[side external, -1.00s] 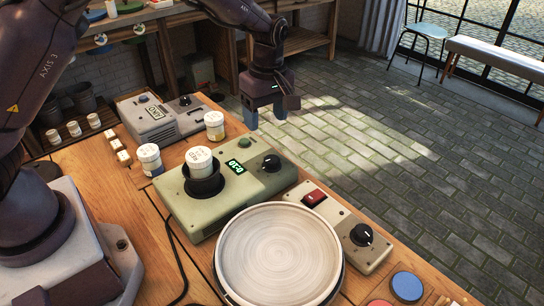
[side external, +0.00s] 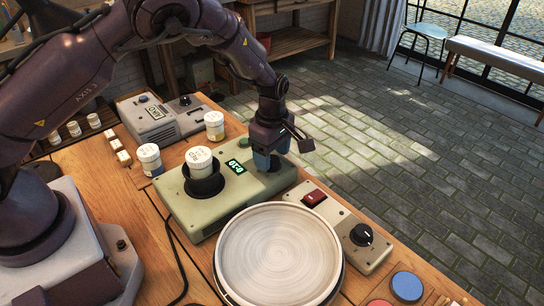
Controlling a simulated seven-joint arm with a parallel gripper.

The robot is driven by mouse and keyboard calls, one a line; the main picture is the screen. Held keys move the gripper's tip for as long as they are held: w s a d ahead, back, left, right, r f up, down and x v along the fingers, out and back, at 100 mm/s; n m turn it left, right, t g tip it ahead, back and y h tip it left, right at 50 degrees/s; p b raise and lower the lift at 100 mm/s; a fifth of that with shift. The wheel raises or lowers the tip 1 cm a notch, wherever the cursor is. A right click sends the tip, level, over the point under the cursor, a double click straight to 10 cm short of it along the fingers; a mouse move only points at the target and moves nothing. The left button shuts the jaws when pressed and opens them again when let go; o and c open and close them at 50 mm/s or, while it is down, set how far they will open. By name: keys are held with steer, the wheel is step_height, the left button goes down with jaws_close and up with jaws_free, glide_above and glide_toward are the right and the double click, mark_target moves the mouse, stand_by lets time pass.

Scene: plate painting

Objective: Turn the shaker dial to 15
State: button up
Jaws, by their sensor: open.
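The shaker (side external: 215,213) is a pale green box on the wooden bench. A white-lidded jar (side external: 199,158) stands in its black cup (side external: 203,184). Its small green display (side external: 236,167) is lit, but I cannot read the digits surely. My gripper (side external: 268,165) is at the right end of the shaker, fingers pointing down, at the place of the black dial. The gripper hides the dial, so its setting does not show. The jaws are open, and I cannot tell whether they touch the dial. The green button (side external: 244,143) shows just left of the gripper.
A round pale turntable (side external: 280,255) stands in front of the shaker. Beside it is a control box (side external: 340,235) with a red switch and a black knob. A grey device (side external: 160,122) and white-lidded jars (side external: 149,158) (side external: 214,125) stand behind. A black cable runs along the left.

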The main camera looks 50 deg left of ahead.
steer(key=shift+f, duration=0.65)
steer(key=c, duration=0.9)
steer(key=m, duration=0.4)
steer(key=shift+r+m, duration=0.1)
steer(key=shift+m, duration=2.3)
